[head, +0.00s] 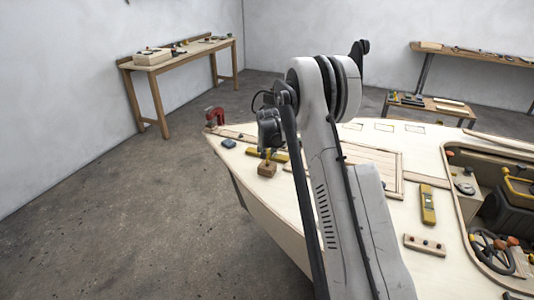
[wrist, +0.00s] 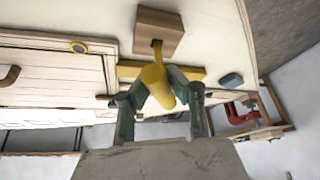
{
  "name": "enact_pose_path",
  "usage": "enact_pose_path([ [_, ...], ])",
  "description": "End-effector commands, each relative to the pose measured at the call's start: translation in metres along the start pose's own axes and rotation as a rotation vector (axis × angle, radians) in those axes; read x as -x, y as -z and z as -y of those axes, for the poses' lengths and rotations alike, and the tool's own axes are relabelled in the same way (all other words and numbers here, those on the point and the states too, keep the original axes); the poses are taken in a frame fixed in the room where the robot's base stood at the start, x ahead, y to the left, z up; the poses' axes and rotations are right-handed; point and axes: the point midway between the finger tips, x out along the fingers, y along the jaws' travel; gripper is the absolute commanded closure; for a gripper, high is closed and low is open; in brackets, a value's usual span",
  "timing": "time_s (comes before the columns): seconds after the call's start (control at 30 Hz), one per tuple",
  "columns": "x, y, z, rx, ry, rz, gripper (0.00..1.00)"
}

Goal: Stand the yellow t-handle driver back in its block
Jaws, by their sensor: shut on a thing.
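The yellow t-handle driver (wrist: 157,84) is between the two fingers of my gripper (wrist: 159,88) in the wrist view, its thick yellow handle end toward the camera. Its thin shaft points at the small wooden block (wrist: 160,29) and meets the block's near edge in the picture. I cannot tell whether the tip is in a hole. In the head view the block (head: 267,170) sits on the pale plywood deck, and my gripper (head: 268,148) is right above it, partly hiding the driver.
A yellow bar (wrist: 190,75) lies on the deck beside the block. A blue-grey object (head: 229,143) and a red clamp (head: 214,116) are near the deck's tip. A yellow level (head: 428,204) and a wooden strip (head: 425,245) lie right, by an open cockpit. Workbenches stand behind.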

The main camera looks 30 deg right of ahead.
Motion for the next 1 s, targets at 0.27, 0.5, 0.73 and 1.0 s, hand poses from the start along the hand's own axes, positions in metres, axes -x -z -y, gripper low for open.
enact_pose_path([
  [0.27, -0.005, -0.002, 0.0, 0.0, 0.0, 0.0, 1.0],
  [0.5, -0.005, -0.003, 0.0, 0.0, 0.0, 0.0, 0.67],
  [0.73, -0.005, -0.003, 0.0, 0.0, 0.0, 0.0, 0.63],
  [1.0, 0.01, -0.003, 0.0, 0.0, 0.0, 0.0, 0.63],
])
